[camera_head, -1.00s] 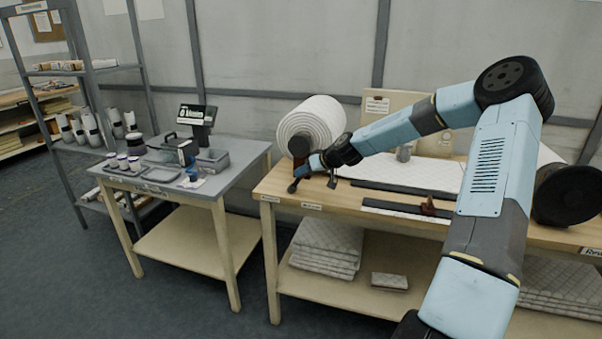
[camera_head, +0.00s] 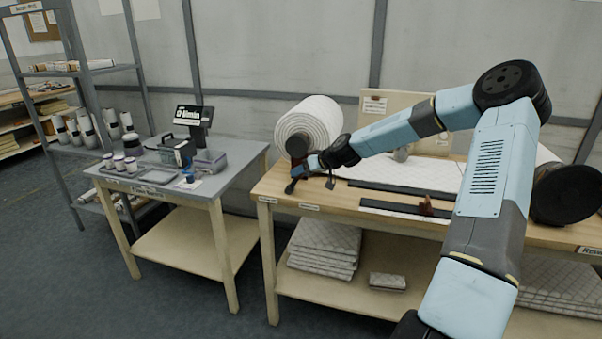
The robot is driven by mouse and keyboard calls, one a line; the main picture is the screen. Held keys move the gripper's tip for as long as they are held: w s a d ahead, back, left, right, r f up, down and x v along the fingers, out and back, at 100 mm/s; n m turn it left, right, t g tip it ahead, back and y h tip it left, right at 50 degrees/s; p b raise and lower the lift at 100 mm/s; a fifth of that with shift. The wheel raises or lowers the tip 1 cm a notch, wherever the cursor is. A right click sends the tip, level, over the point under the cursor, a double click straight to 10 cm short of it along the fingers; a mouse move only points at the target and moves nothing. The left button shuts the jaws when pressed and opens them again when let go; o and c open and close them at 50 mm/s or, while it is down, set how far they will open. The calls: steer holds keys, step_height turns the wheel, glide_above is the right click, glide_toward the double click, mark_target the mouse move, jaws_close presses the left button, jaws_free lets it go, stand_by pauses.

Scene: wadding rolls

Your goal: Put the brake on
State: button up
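A big white wadding roll (camera_head: 309,123) lies on its side at the back left of the wooden bench (camera_head: 282,183). A dark round hub (camera_head: 298,146) shows at its near end. A small dark lever-like part (camera_head: 330,182) stands on the bench top below the roll; I cannot tell whether it is the brake. My gripper (camera_head: 293,182) reaches left in front of the roll, its dark fingers low over the bench's left end. It is too small to tell whether the fingers are open, or whether they touch anything.
White quilted sheet and dark straight bars (camera_head: 407,208) lie across the bench, with a reddish-brown piece (camera_head: 425,206) on the front bar. A second roll with a dark end disc (camera_head: 566,195) is at the right. A grey side table (camera_head: 225,178) holds trays and jars.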

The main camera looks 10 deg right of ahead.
steer(key=v, duration=1.3)
steer(key=shift+s+d+r, duration=0.15)
steer(key=shift+s+d, duration=0.05)
steer(key=shift+d, duration=0.1)
steer(key=shift+a, duration=0.15)
steer(key=s+a+f+g+h, duration=0.3)
steer(key=s+a+g+h, duration=0.15)
steer(key=s+a, duration=0.5)
steer(key=s+d+r+m+h, duration=0.1)
steer(key=s+r, duration=0.5)
steer(key=s, duration=0.4)
steer(key=s+d+r+m+t, duration=0.1)
steer(key=s+r+m, duration=0.1)
steer(key=s+r, duration=0.4)
steer(key=s+r+m+t+h, duration=0.1)
steer(key=s+r, duration=0.4)
steer(key=s, duration=1)
steer(key=shift+s+d+r+h, duration=0.2)
steer(key=shift+d+r+h, duration=0.15)
steer(key=shift+d+r, duration=0.05)
